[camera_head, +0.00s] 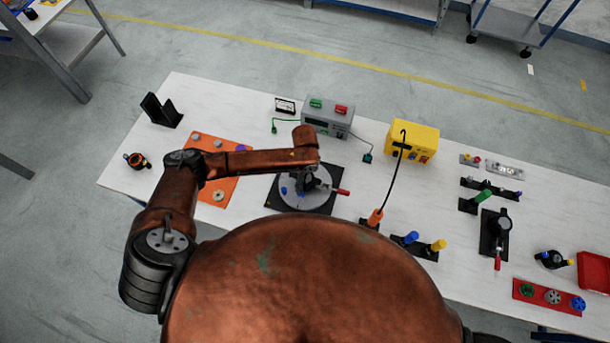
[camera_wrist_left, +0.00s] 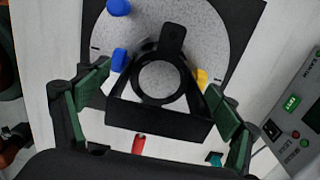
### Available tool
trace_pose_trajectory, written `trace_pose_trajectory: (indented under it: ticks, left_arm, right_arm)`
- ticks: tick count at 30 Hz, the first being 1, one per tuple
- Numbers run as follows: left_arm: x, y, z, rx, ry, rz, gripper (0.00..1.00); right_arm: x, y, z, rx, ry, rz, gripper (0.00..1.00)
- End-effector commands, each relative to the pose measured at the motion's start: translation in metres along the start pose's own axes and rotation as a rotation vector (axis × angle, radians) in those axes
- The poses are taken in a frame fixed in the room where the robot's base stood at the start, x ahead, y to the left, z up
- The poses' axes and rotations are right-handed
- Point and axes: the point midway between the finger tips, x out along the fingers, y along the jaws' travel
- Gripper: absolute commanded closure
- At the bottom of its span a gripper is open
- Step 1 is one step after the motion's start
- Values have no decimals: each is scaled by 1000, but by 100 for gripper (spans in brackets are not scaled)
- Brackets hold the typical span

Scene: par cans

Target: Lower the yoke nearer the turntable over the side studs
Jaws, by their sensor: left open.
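The grey round turntable (camera_head: 294,200) sits on a black square plate, partly hidden by my left arm; it also shows in the left wrist view (camera_wrist_left: 210,25). On it is a black ring-shaped can (camera_wrist_left: 143,98), with a blue stud (camera_wrist_left: 119,60) on its left and a yellow stud (camera_wrist_left: 202,76) on its right. A black angular frame, seemingly the yoke (camera_wrist_left: 158,122), spans in front of the ring; I cannot tell whether it sits on the studs. My left gripper (camera_wrist_left: 160,98) is open, its green pads on either side of this frame with gaps visible. My right gripper is out of view.
A black upright bracket (camera_head: 162,112) stands at the table's far left, near a small black can (camera_head: 137,160). An orange board (camera_head: 218,190) lies left of the turntable. A grey meter box (camera_head: 328,118) and a yellow box (camera_head: 413,142) stand behind. A red-handled tool (camera_head: 497,240) is farther right.

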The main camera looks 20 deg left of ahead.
Motion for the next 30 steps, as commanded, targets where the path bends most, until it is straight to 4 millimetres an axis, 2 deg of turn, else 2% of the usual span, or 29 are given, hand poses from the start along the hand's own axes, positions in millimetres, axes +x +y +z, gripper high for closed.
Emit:
trace_pose_trajectory:
  ticks: [5, 8, 21, 25, 30]
  left_arm:
    - [-3, 0, 0, 0, 0, 0, 15]
    - [-14, -1, 0, 1, 1, -2, 15]
    - [-99, -1, 0, 0, 1, -3, 15]
    - [-113, -1, 0, 0, 0, -2, 15]
    - [-120, 0, 0, 0, 0, 0, 15]
  right_arm:
    - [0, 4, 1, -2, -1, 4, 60]
    - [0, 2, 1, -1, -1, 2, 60]
    - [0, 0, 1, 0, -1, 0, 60]
    - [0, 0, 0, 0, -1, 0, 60]
    - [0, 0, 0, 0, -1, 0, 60]
